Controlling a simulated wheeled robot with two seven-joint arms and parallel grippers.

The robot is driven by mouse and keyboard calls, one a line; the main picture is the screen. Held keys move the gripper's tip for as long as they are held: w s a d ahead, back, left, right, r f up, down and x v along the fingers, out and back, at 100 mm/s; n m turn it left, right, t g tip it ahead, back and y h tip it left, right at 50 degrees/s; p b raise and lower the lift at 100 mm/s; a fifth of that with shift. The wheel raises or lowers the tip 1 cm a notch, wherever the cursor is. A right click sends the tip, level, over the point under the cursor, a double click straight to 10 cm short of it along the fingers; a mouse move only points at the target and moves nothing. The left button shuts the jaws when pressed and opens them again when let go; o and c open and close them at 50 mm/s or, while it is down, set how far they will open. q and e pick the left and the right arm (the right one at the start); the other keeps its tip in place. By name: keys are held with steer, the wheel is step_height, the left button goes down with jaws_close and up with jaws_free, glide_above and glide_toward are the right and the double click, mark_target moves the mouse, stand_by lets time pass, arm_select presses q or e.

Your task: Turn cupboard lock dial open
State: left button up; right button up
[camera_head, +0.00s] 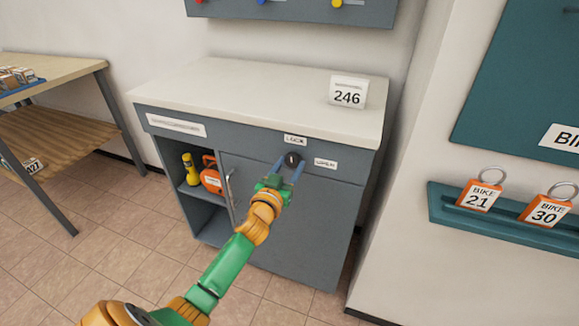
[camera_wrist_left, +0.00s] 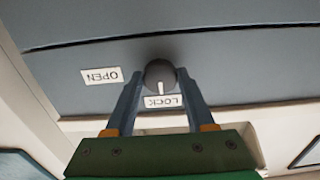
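The lock dial (camera_head: 291,159) is a dark round knob on the front of the grey cupboard (camera_head: 270,215). In the left wrist view the dial (camera_wrist_left: 159,74) has a white mark pointing to the LOCK label (camera_wrist_left: 163,101). The OPEN label (camera_wrist_left: 102,76) is off to one side; in the head view the OPEN label (camera_head: 326,163) is right of the dial and the LOCK label (camera_head: 295,140) above it. My left gripper (camera_head: 290,168) is at the dial, its two fingers (camera_wrist_left: 158,84) spread on either side of it. I cannot tell whether the fingertips touch it. My right gripper is not in view.
A white 246 card (camera_head: 348,92) stands on the cupboard top (camera_head: 250,98). An orange object (camera_head: 211,176) and a yellow flashlight (camera_head: 191,170) sit in the open compartment. A teal key ledge (camera_head: 500,222) is on the right wall. A wooden table (camera_head: 50,68) stands left.

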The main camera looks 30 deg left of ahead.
arm_select(q)
jaws_close()
steer(key=shift+m, duration=0.3)
steer(key=m, duration=0.2)
steer(key=shift+m+p, duration=0.3)
steer(key=shift+m, duration=0.1)
steer(key=m, duration=0.5)
steer(key=shift+a+p, duration=0.1)
steer(key=shift+p, duration=0.2)
steer(key=m, duration=0.5)
steer(key=shift+r, duration=0.1)
steer(key=shift+m, duration=2.3)
